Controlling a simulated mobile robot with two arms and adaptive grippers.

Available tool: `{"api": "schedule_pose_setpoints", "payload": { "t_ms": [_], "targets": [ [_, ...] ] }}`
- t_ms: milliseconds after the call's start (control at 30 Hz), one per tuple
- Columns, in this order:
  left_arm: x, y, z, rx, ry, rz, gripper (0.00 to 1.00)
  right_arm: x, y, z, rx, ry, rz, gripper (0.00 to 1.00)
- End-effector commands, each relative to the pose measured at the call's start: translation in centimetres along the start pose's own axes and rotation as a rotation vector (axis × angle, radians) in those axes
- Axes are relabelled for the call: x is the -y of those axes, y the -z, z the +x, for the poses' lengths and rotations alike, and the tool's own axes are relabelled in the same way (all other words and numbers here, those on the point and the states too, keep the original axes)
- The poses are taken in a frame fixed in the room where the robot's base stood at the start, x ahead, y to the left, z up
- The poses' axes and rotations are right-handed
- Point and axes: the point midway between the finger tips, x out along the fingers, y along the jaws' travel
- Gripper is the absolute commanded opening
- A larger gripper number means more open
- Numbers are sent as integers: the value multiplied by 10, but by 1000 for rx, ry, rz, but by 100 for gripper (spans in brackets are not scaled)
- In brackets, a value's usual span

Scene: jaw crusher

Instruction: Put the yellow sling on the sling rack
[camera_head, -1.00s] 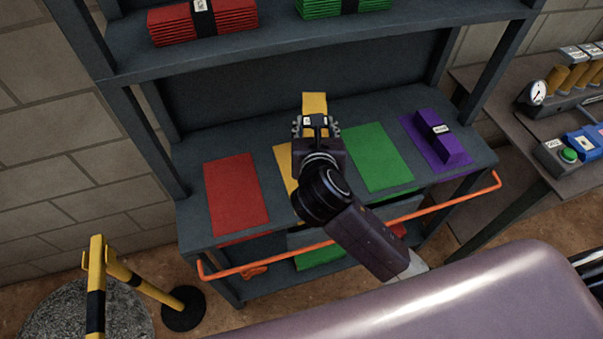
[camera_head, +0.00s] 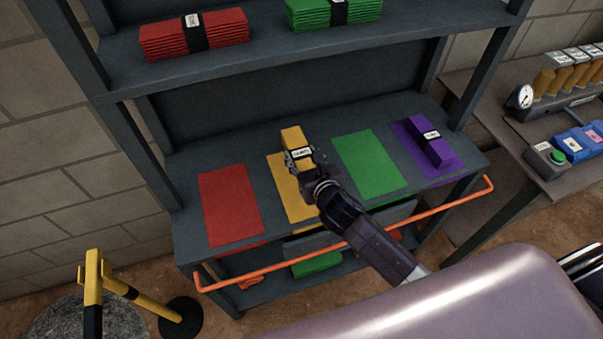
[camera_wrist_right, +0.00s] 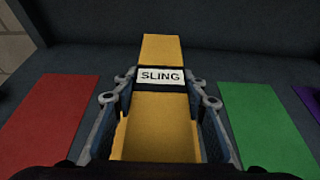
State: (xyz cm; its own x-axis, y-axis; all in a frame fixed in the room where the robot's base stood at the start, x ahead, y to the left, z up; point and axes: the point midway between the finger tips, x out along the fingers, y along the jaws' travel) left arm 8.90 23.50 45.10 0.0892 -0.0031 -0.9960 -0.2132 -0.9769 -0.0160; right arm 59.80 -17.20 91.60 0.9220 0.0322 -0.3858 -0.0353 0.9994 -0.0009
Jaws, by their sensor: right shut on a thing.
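The yellow sling (camera_head: 291,137) is a folded yellow bundle with a dark band and a white label reading SLING. My right gripper (camera_head: 300,158) is shut on it around the label. In the right wrist view the sling (camera_wrist_right: 160,50) runs lengthwise between the two fingers of the gripper (camera_wrist_right: 160,105). The sling rack (camera_head: 213,156) is a dark grey shelf unit. Its middle shelf bears a yellow patch (camera_head: 300,211), partly hidden by my gripper and arm. The sling is over this patch; I cannot tell whether it touches the shelf. My left gripper is not in view.
A red patch (camera_head: 230,205) and a green patch (camera_head: 369,164) flank the yellow one. A purple sling (camera_head: 429,145) lies on a purple patch. Red slings (camera_head: 165,40) and green slings (camera_head: 310,14) are stacked above. An orange bar (camera_head: 448,212) crosses the rack's front.

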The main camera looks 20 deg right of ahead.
Motion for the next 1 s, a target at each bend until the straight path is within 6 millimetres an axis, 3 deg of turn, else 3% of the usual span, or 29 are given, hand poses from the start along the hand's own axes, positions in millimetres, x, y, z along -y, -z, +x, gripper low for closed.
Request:
{"api": "schedule_pose_setpoints", "payload": {
  "t_ms": [100, 333, 500, 967, 1000],
  "targets": [
    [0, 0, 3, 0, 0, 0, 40, -1, 22, 9, 2, -1, 3, 0],
    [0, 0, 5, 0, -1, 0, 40, 0, 38, 17, 5, 0, 1, 0],
    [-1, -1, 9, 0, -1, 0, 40, 0, 62, 27, 2, 1, 4, 0],
    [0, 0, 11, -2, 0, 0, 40, 0, 72, 31, 6, -1, 0, 0],
    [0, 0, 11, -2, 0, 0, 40, 0, 74, 31, 1, 0, 0, 41]
  ]
}}
